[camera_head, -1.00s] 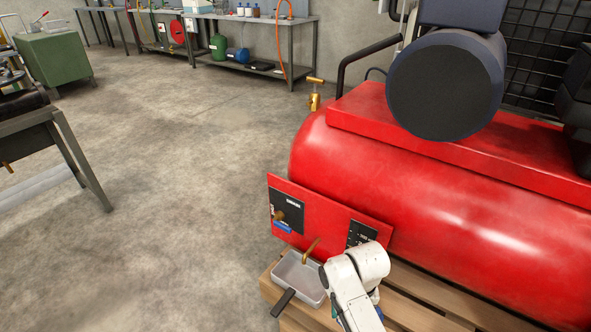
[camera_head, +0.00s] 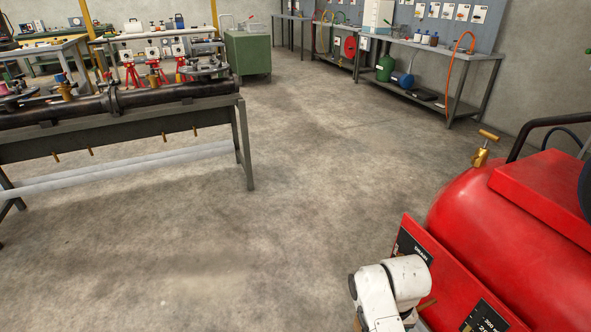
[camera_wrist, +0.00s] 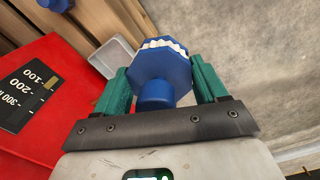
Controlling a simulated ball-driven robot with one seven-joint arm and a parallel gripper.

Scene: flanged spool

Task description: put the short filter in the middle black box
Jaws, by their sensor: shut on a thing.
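My gripper (camera_wrist: 161,82) shows in the wrist view, its green fingers closed on the two sides of a blue filter (camera_wrist: 155,92). The filter has a faceted blue cap, a white pleated band and a narrower round blue end towards my palm. I cannot tell from this view whether it is the short one. In the head view only my white arm shows at the lower right; the gripper and filter are hidden there. I cannot make out the middle black box in either view.
The red compressor tank (camera_head: 475,205) and its red panel (camera_head: 450,285) stand close at the right. A grey tray (camera_wrist: 112,52) lies by a wooden pallet (camera_wrist: 105,18). A pipe bench (camera_head: 130,125) stands left; a workbench (camera_head: 430,47) stands behind. The floor between is clear.

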